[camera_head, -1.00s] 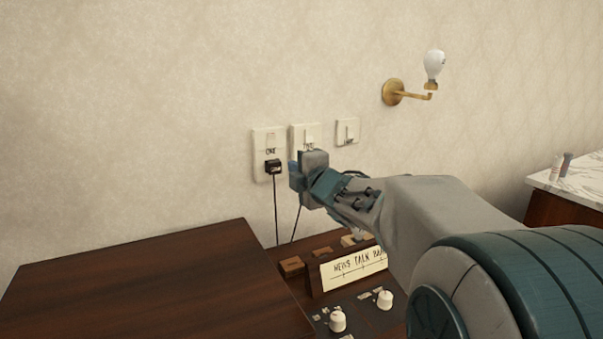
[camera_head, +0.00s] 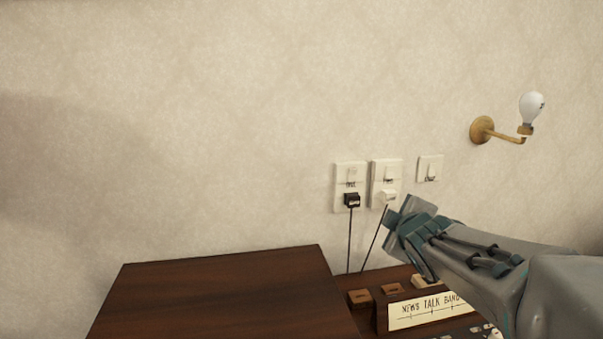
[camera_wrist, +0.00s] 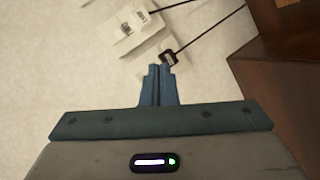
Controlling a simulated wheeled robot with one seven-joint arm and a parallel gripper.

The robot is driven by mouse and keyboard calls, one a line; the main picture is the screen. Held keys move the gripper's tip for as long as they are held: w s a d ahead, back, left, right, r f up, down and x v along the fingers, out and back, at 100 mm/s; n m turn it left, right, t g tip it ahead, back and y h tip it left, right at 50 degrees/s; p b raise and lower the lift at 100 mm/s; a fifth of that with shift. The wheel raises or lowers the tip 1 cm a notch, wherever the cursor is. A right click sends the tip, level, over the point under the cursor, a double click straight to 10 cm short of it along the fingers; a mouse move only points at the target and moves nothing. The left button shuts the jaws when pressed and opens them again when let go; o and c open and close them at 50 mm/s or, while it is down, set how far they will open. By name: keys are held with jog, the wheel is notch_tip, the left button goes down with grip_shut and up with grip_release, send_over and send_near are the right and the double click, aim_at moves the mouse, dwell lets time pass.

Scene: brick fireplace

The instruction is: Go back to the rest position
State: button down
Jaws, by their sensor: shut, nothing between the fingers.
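My gripper (camera_head: 396,216) is at the right of the head view, in front of the wall and just right of the outlets. In the wrist view its two blue-grey fingers (camera_wrist: 158,72) are pressed together with nothing between them. The left wall outlet (camera_head: 341,170) has a black plug (camera_head: 351,200) in it. The middle outlet (camera_head: 376,178) has a white plug (camera_head: 388,198) in it. The black plug also shows just beyond the fingertips in the wrist view (camera_wrist: 169,57). I cannot tell the exact gap between fingers and plugs.
A radio panel with a "News Talk Band" label (camera_head: 425,311) lies below my arm. A wall switch (camera_head: 430,168) and a brass lamp with a bulb (camera_head: 532,108) are to the right. The wall at left is bare.

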jog(key=s+a+m+g+p, duration=0.3)
jog(key=s+m+g+p, duration=0.2)
jog(key=s, duration=0.6)
jog(key=s+a+m+g+y+p, duration=0.1)
jog(key=s+a+m+g+p, duration=0.2)
jog(key=s+m+g+p, duration=0.3)
jog(key=s+m+p, duration=0.1)
jog(key=s+p, duration=0.2)
jog(key=s, duration=0.3)
jog(key=shift+s+a+r, duration=0.25)
jog(key=shift+a, duration=0.15)
